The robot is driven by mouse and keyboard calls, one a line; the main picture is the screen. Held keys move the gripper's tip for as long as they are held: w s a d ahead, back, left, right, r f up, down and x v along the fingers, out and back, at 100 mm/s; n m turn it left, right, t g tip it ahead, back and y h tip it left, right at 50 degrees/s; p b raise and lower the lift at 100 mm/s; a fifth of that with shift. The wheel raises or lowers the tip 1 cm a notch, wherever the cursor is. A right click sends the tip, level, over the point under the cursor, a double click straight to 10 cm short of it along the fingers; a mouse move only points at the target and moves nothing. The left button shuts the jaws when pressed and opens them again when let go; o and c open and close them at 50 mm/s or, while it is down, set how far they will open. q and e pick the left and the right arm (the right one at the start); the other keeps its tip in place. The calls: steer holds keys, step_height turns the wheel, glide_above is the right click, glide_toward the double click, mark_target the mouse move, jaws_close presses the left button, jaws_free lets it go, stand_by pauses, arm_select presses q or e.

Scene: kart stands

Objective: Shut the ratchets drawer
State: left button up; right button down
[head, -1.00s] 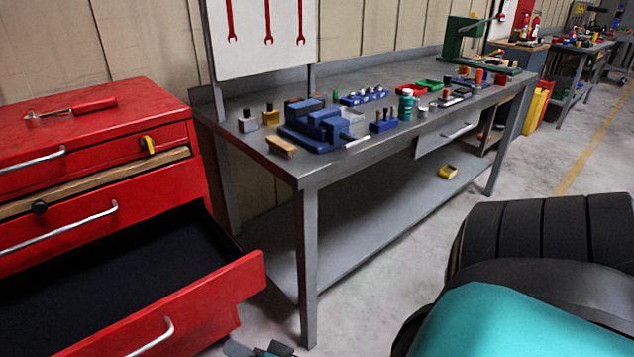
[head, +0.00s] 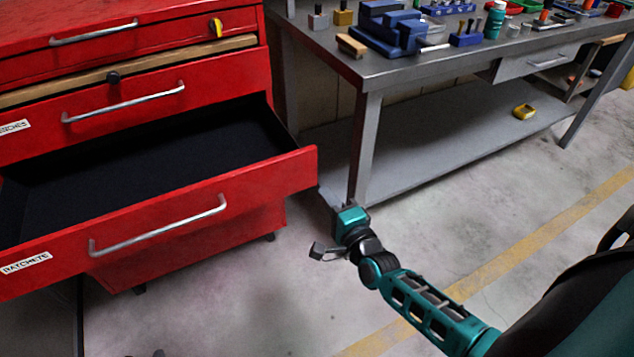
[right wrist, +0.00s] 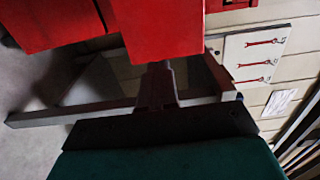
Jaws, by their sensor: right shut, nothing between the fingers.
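The ratchets drawer (head: 255,190) is a red drawer pulled well out of the red cabinet, its black inside bare. Its front has a silver bar handle (head: 160,226) and a white label at the left end. My right gripper (head: 318,251) is shut and empty, low to the right of the drawer front and apart from it in the head view. In the right wrist view the shut fingers (right wrist: 158,72) point toward red cabinet surfaces (right wrist: 150,28); the exact gap is unclear. A small dark tip at the bottom edge of the head view may be my left gripper (head: 158,353).
The drawer above (head: 140,105) is shut. Floor in front is clear.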

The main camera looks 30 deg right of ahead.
mark_target(310, 172)
arm_select(q)
steer(key=shift+d+f+b, duration=0.1)
steer(key=shift+f+b, duration=0.3)
steer(key=shift+f, duration=0.15)
arm_select(e)
steer(key=w, duration=0.5)
steer(key=shift+w+d, duration=0.1)
steer(key=shift+w, duration=0.25)
steer(key=shift+w, duration=0.1)
